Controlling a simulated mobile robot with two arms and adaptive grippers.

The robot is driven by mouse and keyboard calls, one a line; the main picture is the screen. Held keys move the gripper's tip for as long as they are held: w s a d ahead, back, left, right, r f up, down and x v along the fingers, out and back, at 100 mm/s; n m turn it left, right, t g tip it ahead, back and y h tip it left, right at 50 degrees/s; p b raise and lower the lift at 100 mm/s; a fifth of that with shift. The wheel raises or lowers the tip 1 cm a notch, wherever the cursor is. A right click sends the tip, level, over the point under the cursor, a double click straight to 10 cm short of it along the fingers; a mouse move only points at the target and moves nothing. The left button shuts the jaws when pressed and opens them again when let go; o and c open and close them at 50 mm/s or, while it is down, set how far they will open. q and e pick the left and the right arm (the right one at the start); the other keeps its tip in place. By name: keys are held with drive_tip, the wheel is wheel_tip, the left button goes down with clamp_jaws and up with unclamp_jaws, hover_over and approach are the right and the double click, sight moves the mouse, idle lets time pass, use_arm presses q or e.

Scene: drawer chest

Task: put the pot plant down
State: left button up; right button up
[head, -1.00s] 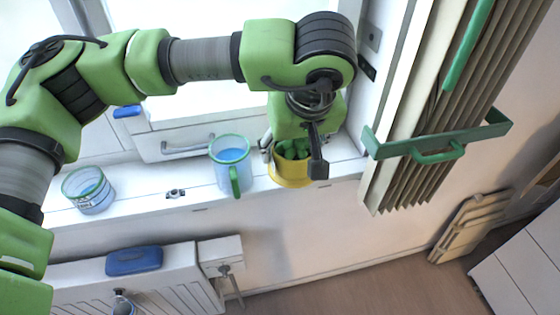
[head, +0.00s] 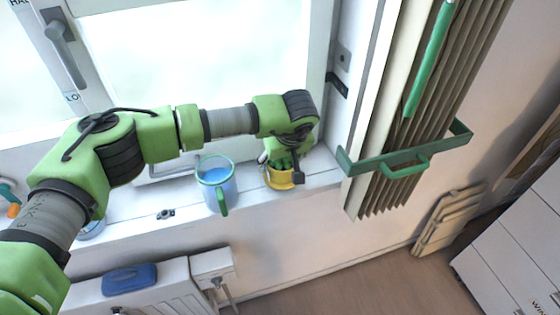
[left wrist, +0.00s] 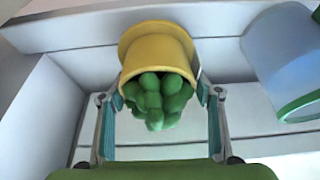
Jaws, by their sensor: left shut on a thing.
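The pot plant is a yellow pot (head: 279,179) with lumpy green growth. My left gripper (head: 282,163) is shut on it, at the right end of the white window sill (head: 128,203). In the left wrist view the yellow pot (left wrist: 157,50) sits between the two fingers (left wrist: 160,98), its green plant towards the camera. The pot is over or on the sill; I cannot tell whether its base touches. My right gripper is not in view.
A blue mug (head: 212,183) with a green rim and handle stands left of the pot; it also shows in the left wrist view (left wrist: 285,55). A pleated blind (head: 385,165) with a green rail hangs at right. A blue object (head: 128,279) lies on the radiator below.

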use_arm(q)
drive_tip(key=shift+f, duration=0.4)
drive_tip(key=shift+f, duration=0.2)
drive_tip(key=o, duration=1.2)
drive_tip(key=shift+r, duration=0.1)
